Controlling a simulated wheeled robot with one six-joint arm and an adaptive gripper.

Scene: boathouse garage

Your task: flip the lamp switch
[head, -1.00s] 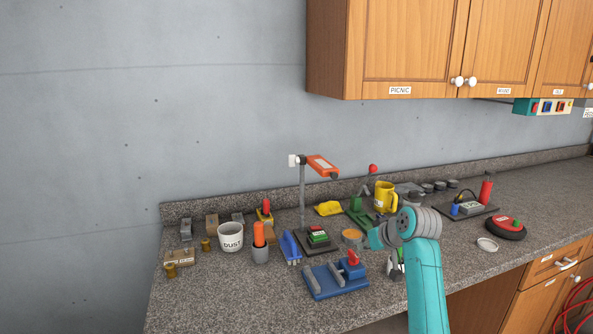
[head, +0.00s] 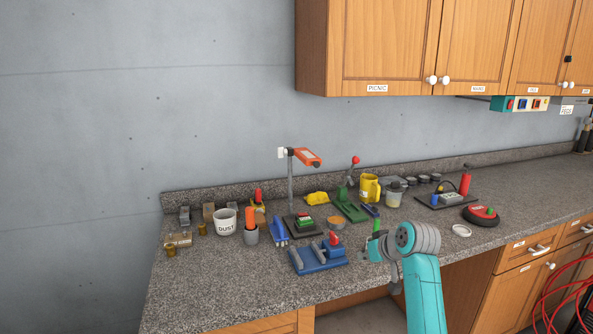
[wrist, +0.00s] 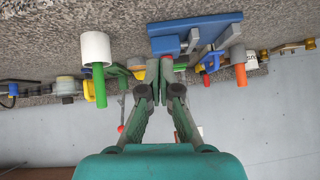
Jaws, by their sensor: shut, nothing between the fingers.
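The lamp (head: 290,180) stands on the counter near the wall in the head view. It has a grey post, an orange head (head: 307,157) and a dark base plate. A green switch box (head: 305,223) sits on that base; its rocker position is too small to tell. My gripper (head: 368,255) is right of and nearer than the switch, apart from it, and partly hidden by my wrist. In the wrist view my gripper (wrist: 158,78) is shut and empty. The lamp base is not clear there, behind the fingers.
A blue vise-like fixture (head: 318,256) lies in front of the lamp. Blue clips (head: 278,231), an orange-topped tin (head: 336,223) and a green lever press (head: 351,208) surround the base. A green handle (head: 376,228) stands by my gripper. The counter's front left is clear.

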